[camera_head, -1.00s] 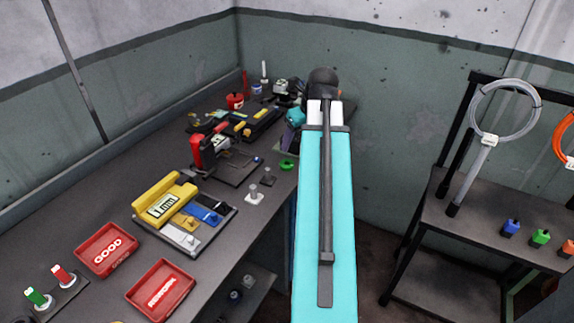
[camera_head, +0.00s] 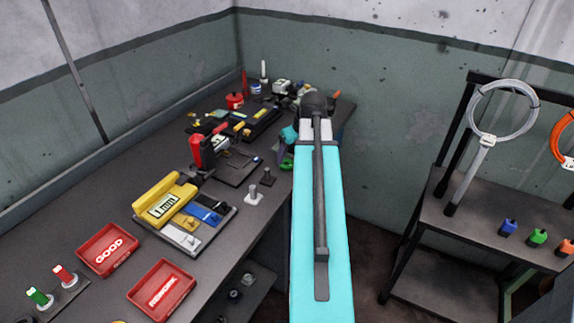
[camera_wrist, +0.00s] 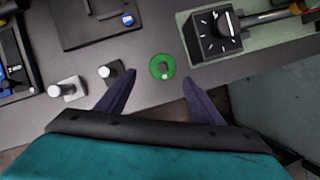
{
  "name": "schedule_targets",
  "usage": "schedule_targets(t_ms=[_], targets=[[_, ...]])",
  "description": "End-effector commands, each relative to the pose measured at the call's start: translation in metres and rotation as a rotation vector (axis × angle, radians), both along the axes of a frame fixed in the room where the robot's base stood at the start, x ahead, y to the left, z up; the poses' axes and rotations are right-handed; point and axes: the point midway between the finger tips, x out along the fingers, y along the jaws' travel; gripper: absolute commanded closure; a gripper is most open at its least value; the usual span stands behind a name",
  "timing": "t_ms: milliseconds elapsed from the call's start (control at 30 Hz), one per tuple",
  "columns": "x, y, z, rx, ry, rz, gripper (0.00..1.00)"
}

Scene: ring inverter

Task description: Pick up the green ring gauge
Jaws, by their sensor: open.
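The green ring gauge (camera_wrist: 162,67) lies flat on the dark workbench (camera_wrist: 160,95) near its front edge. In the head view the ring gauge (camera_head: 287,164) is partly hidden beside my arm. My gripper (camera_wrist: 158,82) is open, with its two dark fingers spread to the left and right of the ring in the wrist view. The ring shows just beyond the fingertips, and nothing is between the fingers. In the head view most of the gripper is hidden behind my turquoise arm.
A grey dial box (camera_wrist: 212,36) stands on a green base right of the ring. Two small posted stands, one dark (camera_wrist: 112,72) and one pale (camera_wrist: 68,89), are to its left. Red GOOD (camera_head: 108,250) and REWORK (camera_head: 161,290) trays lie farther along the bench.

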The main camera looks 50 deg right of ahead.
Motion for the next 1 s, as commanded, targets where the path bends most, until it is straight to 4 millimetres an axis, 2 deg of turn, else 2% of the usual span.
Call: schedule_targets(t_ms=[633,1000], targets=[[0.004,-0.002,-0.009,0.000,0.000,-0.001,0.39],[0.016,-0.009,-0.035,0.001,0.001,-0.002,0.39]])
